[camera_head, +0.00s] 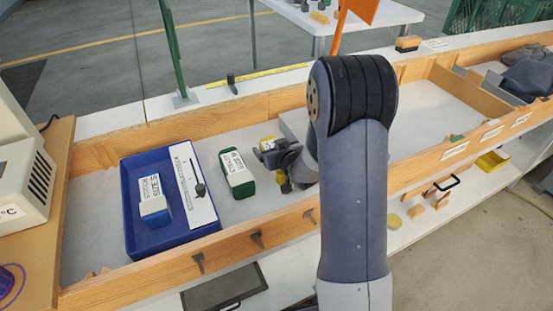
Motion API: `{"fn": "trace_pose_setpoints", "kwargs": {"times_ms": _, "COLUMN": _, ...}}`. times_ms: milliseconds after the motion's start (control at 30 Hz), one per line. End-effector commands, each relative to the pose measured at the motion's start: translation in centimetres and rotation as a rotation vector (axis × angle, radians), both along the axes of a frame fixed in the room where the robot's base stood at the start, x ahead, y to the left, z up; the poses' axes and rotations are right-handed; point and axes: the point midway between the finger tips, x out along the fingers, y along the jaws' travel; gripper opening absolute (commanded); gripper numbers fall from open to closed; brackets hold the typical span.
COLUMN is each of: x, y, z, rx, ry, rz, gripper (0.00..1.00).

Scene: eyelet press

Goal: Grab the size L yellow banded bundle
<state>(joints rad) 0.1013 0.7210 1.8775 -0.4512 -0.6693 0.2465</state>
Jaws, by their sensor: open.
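A yellow bundle (268,143) lies in the wooden-walled bench bay, right of the green bundle, mostly hidden by my gripper. Yellow shows above and below the gripper; its size lettering cannot be read. My gripper (272,157) is open and reaches in from the right, over or around the bundle; contact cannot be told. A green bundle (237,174) with a white label lies to the left on the bay floor. A blue bundle (154,200) with a white label, seemingly reading size S, lies in the blue tray (130,210).
A white board (192,186) with a black piece on it lies in the blue tray. The bay's front wooden wall (225,243) carries several dark hooks. Bay floor is bare around the green bundle. A green post (172,45) stands behind the bay.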

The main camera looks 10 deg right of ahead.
Motion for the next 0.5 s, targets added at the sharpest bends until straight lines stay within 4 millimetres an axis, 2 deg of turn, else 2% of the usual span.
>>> {"fn": "trace_pose_setpoints", "kwargs": {"times_ms": 67, "x": -0.01, "y": 0.00, "z": 0.02, "rx": 0.000, "ry": 0.000, "rz": 0.000, "gripper": 0.80}}
{"fn": "trace_pose_setpoints", "kwargs": {"times_ms": 500, "x": -0.03, "y": -0.01, "z": 0.03, "rx": 0.000, "ry": 0.000, "rz": 0.000, "gripper": 0.44}}
